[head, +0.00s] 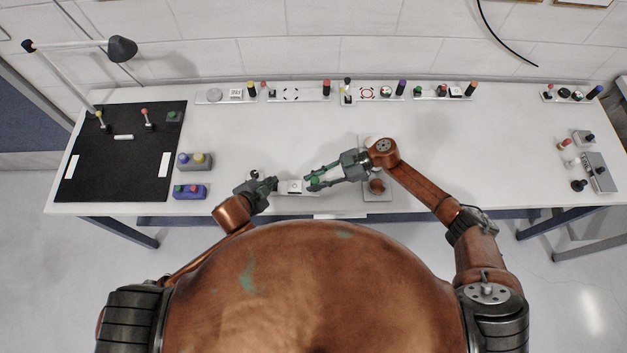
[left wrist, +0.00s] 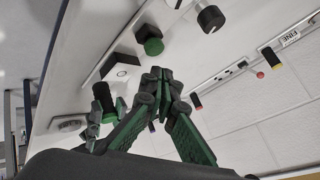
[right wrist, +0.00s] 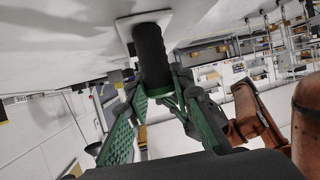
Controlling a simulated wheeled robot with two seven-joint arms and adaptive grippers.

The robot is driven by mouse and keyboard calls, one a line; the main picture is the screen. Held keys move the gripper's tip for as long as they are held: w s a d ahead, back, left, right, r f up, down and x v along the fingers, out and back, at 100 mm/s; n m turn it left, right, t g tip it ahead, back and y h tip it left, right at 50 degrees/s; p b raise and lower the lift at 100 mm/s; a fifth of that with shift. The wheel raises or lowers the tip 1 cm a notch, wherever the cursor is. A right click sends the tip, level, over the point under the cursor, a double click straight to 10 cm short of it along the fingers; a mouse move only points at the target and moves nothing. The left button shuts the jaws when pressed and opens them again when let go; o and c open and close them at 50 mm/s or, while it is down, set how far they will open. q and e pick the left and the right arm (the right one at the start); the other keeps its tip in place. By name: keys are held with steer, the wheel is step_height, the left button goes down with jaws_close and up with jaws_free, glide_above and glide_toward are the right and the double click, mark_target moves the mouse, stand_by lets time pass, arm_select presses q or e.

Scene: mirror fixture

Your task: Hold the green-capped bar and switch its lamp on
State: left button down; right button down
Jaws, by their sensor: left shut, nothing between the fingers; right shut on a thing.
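The green-capped bar (head: 315,181) stands upright on a pale plate at the front middle of the table. My right gripper (head: 318,181) is shut on it. In the right wrist view the black shaft of the bar (right wrist: 151,55) rises from its white plate between the fingers. Left of the bar is a box with a white top and a small round mark (head: 295,187); it also shows in the left wrist view (left wrist: 122,71). Beside it is a green round button (left wrist: 152,46). My left gripper (head: 275,184) is shut and empty near this button; contact is unclear. I cannot tell whether a lamp is lit.
A black knob (left wrist: 210,18) stands beyond the button. Two coloured button boxes (head: 190,191) (head: 195,161) sit to the left, near a black mat (head: 120,175). Fixture strips line the back edge. Several small parts lie at the right.

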mark_target(274, 194)
arm_select(q)
steer(key=shift+f, duration=1.45)
steer(key=shift+s+a+f, duration=0.1)
steer(key=shift+f, duration=0.2)
steer(key=shift+s+f, duration=0.15)
steer(key=shift+f, duration=0.3)
steer(key=shift+s, duration=0.1)
stand_by(0.4)
step_height(274, 194, up, 7)
steer(key=shift+w, duration=0.3)
stand_by(0.3)
